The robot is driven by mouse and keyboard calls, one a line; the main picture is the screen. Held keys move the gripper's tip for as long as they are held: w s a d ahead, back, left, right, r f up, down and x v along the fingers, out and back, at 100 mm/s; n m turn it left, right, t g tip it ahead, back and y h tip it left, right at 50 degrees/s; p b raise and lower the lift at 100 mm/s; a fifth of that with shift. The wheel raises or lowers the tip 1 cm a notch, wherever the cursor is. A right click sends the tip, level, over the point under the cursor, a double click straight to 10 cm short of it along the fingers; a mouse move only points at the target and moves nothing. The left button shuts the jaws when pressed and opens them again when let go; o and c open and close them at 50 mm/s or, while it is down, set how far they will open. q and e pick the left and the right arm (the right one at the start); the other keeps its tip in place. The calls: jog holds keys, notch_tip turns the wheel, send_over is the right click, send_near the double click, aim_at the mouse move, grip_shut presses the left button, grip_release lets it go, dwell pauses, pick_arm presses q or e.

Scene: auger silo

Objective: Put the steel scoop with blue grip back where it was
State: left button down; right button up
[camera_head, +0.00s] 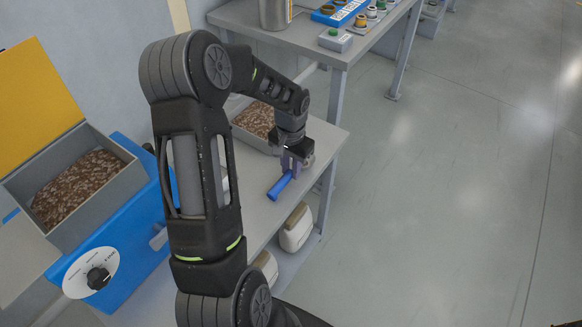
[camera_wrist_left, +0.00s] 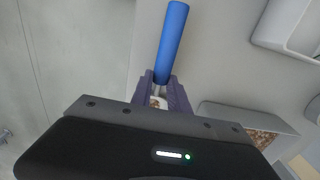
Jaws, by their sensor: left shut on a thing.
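The steel scoop with blue grip (camera_head: 279,186) is at my left gripper (camera_head: 291,163), over the right part of the grey table near its front edge. In the left wrist view the blue grip (camera_wrist_left: 172,42) sticks out beyond the purple fingertips of the left gripper (camera_wrist_left: 161,92), which are shut on the scoop near the lower end of the grip. A bit of bright metal shows between the fingers. The rest of the scoop is hidden by the gripper. I cannot tell whether the scoop touches the tabletop. My right gripper is not in view.
A grey tray of brown pellets (camera_head: 234,124) stands behind the gripper. A blue machine (camera_head: 141,262) with a dial and a pellet-filled hopper (camera_head: 139,174) is at left. White containers (camera_head: 297,229) sit on the lower shelf. Another table (camera_head: 237,17) is behind; open floor lies right.

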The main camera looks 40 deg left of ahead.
pick_arm(q)
jog(key=shift+f, duration=0.15)
jog(key=c, duration=1.2)
grip_release()
jog(key=shift+r+b, duration=0.35)
jog(key=shift+r, duration=3.55)
